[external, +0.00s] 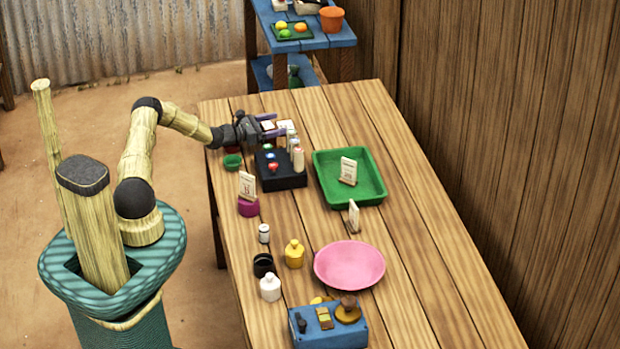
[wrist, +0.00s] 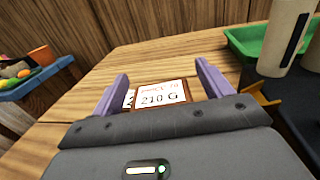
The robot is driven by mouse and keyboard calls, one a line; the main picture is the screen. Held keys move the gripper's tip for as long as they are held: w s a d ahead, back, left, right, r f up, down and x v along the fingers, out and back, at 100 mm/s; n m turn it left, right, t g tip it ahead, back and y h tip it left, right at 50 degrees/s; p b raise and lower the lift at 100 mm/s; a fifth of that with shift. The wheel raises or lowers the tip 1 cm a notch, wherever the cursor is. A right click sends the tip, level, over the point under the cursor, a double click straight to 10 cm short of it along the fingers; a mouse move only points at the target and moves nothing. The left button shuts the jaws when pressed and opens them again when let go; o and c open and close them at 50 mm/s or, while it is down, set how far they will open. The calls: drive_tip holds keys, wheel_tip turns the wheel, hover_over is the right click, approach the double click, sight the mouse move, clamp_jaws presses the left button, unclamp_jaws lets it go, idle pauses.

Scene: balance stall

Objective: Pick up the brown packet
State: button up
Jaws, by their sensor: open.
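The brown packet (wrist: 161,95) appears in the wrist view as a brown-edged piece with a pale label reading "210 G". It lies between and just beyond my two purple fingers, and its lower part is hidden by my gripper body. My gripper (wrist: 164,84) is open, with a finger on either side of it; I cannot tell whether either touches. In the external view my gripper (external: 274,125) is low over the far left end of the table. The packet is hard to make out there among the fingers and pale cards.
A black stand (external: 283,178) with small items and pale bottles is close beside my gripper. A green tray (external: 377,194) lies to its right. A green cup (external: 232,162) is near the left edge. A pink plate (external: 349,266) and blue box (external: 345,340) are further forward.

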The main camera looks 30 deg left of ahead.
drive_tip(key=c, duration=1.2)
drive_tip(key=shift+r, duration=0.15)
wheel_tip(320, 180, up, 10)
drive_tip(key=shift+f+b, duration=0.1)
drive_tip(key=shift+b, duration=0.45)
